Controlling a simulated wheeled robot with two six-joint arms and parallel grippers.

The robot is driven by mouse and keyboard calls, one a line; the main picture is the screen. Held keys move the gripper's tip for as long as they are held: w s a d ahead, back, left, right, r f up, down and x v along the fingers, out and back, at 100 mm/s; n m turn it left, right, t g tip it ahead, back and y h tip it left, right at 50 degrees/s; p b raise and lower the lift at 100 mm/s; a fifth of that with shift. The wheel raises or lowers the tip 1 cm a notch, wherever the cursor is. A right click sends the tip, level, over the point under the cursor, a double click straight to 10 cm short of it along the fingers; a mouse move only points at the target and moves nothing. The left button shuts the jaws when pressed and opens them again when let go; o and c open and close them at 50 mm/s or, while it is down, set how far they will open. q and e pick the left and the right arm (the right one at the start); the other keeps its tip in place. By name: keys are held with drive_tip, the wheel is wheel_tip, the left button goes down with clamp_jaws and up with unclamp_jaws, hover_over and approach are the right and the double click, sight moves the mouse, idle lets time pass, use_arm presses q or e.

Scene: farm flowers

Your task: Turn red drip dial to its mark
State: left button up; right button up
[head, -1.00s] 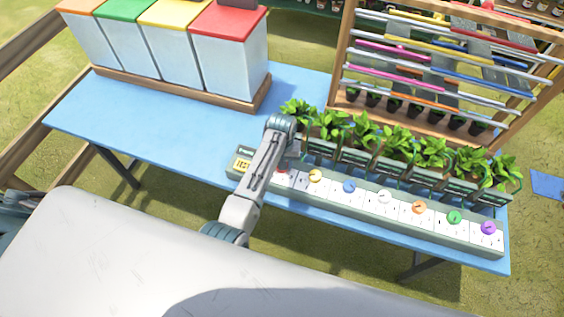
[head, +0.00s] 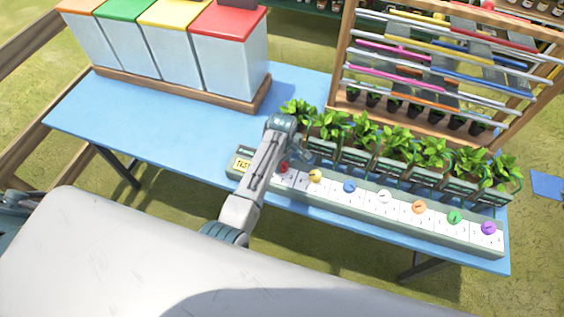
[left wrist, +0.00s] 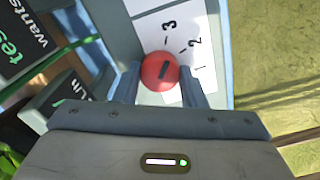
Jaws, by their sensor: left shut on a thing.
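The red drip dial (head: 283,168) is near the left end of the long grey control strip (head: 371,222). In the left wrist view the round red dial (left wrist: 153,82) has a short black pointer line on it, and the printed numbers 3, 2 and 1 stand on the white plate (left wrist: 184,33) beside it. My left gripper (left wrist: 159,82) has one finger on each side of the dial and is shut on it. In the head view my forearm and wrist hide part of the strip left of the dial. My right gripper is not in view.
Yellow (head: 315,176), blue (head: 349,186), white, orange, green and purple dials follow along the strip. A row of potted plants (head: 395,150) with dark labels stands just behind it. Lidded bins (head: 230,60) stand at the back left. The left of the blue table (head: 150,130) is clear.

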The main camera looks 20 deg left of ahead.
sight(283, 164)
use_arm(q)
drive_tip(key=shift+n, duration=0.8)
drive_tip(key=o, duration=1)
drive_tip(key=shift+r, duration=0.1)
drive_tip(key=shift+r+b, duration=1.55)
drive_tip(key=shift+r, duration=3.75)
